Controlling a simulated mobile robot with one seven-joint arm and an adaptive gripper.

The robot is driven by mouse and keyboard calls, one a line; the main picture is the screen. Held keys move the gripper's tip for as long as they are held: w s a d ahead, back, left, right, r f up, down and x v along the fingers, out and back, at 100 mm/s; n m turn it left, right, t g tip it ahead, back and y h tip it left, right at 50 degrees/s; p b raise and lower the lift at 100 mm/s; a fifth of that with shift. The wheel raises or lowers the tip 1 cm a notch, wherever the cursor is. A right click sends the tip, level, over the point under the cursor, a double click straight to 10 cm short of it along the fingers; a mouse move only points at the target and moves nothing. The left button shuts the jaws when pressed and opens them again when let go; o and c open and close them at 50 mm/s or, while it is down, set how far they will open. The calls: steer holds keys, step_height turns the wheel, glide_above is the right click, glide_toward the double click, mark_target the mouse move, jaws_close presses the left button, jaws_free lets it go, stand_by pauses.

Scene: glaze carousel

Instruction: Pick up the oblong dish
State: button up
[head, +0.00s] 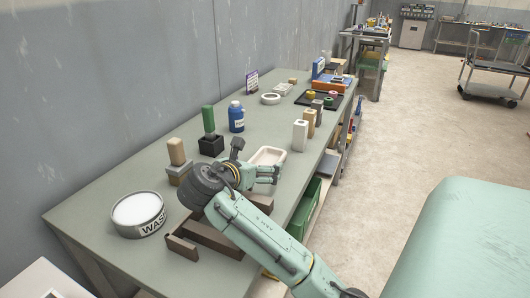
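A cream-white oblong dish (268,155) lies on the grey-green workbench (160,165), near its middle and toward the front edge. My gripper (276,174) is just in front of the dish in the head view and covers part of its near side. It appears to point right, toward the bench's front edge. The view does not show whether the fingers touch the dish or have anything between them, and their opening is too small to judge.
Left of my arm stand a round tub marked "WAS" (138,213) and a wooden block on a grey base (177,152). A green cylinder (208,119) and blue bottle (236,117) stand behind the dish. Pale blocks (299,135) stand right. Brown bars (186,249) lie near my arm.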

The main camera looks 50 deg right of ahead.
mark_target(262, 162)
steer(key=shift+w+b+x, duration=0.2)
steer(key=shift+b+x, duration=0.15)
steer(key=shift+x, duration=1.2)
steer(key=shift+w+b+x, duration=0.2)
steer(key=shift+b+x, duration=0.1)
steer(key=shift+x, duration=1.25)
steer(key=shift+a+f, duration=0.15)
steer(key=shift+a, duration=0.05)
steer(key=shift+c, duration=0.3)
steer(key=c, duration=1.4)
